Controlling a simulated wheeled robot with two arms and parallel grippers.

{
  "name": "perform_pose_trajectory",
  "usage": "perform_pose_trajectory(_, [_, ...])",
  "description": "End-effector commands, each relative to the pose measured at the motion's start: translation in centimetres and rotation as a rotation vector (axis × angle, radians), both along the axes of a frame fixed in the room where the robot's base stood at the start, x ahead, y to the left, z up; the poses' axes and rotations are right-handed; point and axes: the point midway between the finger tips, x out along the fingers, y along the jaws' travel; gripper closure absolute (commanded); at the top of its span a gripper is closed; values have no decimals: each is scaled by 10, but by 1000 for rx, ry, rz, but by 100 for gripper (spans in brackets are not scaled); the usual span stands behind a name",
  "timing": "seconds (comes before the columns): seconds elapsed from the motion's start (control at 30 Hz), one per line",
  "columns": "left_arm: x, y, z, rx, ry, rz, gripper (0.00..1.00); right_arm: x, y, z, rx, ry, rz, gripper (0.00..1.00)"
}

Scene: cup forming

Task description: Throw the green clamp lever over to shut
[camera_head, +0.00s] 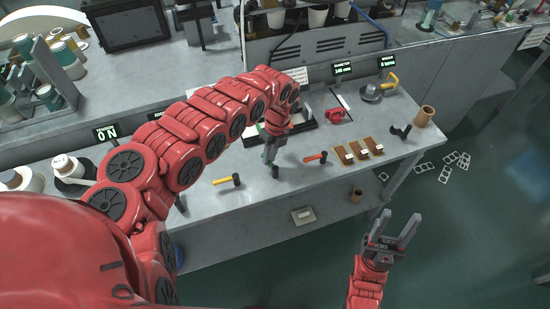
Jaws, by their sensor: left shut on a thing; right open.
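My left gripper (270,153) reaches down over the middle of the bench and is shut at a small dark clamp base (275,172) near the front edge. The lever in its fingers is hidden by the gripper, and I cannot make out its green colour or its angle. A yellow lever (222,182) with a dark base lies to the left, and a red lever (315,157) with a dark base lies to the right. My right gripper (392,236) is open and empty, low in front of the bench and away from the levers.
Wooden blocks with white parts (358,150) sit right of the red lever. Near the right end are a black lever-like part (401,131) and a brown cup (424,116). A red part (335,115) lies behind.

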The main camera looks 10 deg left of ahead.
Motion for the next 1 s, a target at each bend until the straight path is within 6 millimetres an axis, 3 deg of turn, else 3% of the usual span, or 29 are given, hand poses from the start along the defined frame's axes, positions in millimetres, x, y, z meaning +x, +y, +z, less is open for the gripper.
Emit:
perform_pose_trajectory(0.4, [5, -6, -1, -1, -1, -249, 100, 0, 0, -11, 0, 0, 0, 50])
perform_pose_trajectory(1.0, [6, -9, 0, -3, -2, -313, 100, 0, 0, -12, 0, 0, 0, 50])
